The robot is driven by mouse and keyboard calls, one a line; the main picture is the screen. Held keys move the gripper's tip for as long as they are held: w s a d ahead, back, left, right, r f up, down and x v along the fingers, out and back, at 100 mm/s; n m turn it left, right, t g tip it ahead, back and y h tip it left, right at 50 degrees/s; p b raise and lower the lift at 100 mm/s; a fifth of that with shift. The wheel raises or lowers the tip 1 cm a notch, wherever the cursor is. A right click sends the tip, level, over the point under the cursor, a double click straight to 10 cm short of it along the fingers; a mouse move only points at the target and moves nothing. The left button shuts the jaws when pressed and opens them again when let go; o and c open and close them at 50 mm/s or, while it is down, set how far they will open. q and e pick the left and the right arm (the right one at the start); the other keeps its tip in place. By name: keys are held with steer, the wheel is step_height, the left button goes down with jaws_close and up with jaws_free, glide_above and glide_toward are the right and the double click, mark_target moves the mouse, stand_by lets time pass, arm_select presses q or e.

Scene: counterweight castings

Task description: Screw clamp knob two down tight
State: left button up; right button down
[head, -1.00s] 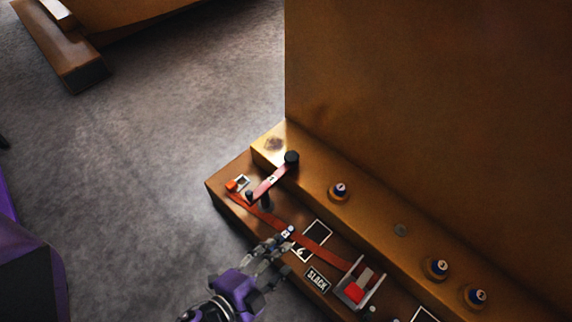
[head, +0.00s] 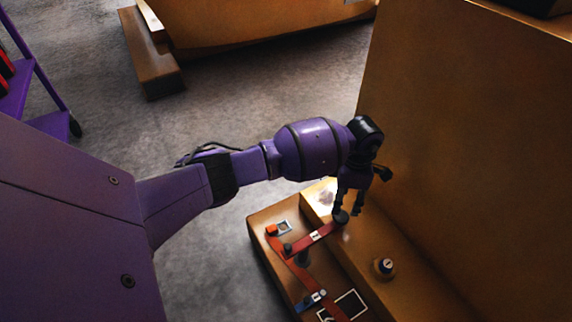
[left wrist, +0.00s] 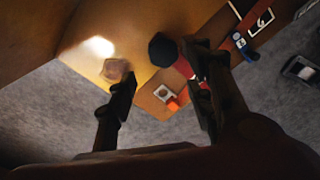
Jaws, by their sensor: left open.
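My left gripper (head: 348,210) hangs fingers-down over the casting ledge, open. A black round knob (head: 341,216), at the far end of a red bar (head: 316,235), is just under its fingertips. In the left wrist view the knob (left wrist: 165,48) shows between the two spread fingers (left wrist: 160,68), nearer the right one; touching cannot be told. A smaller dark knob (head: 287,248) is at the bar's other end. I cannot tell which is knob two. My right gripper is not in view.
A tall brown casting wall (head: 460,130) rises right beside the gripper. A red strap (head: 292,262) and blue buckle (head: 312,300) lie on the lower step. Another casting (head: 260,28) stands at the back. Grey floor (head: 245,110) between is clear.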

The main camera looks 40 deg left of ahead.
mark_target(342, 213)
arm_select(q)
step_height(342, 213, down, 6)
steer(key=shift+w+d+r+b, duration=0.1)
steer(key=shift+d+b, duration=0.05)
steer(key=shift+b, duration=0.9)
steer(key=shift+f, duration=0.75)
steer(key=shift+c, duration=0.3)
steer(key=shift+r, duration=0.1)
steer(key=c, duration=1)
steer(key=shift+w, duration=0.1)
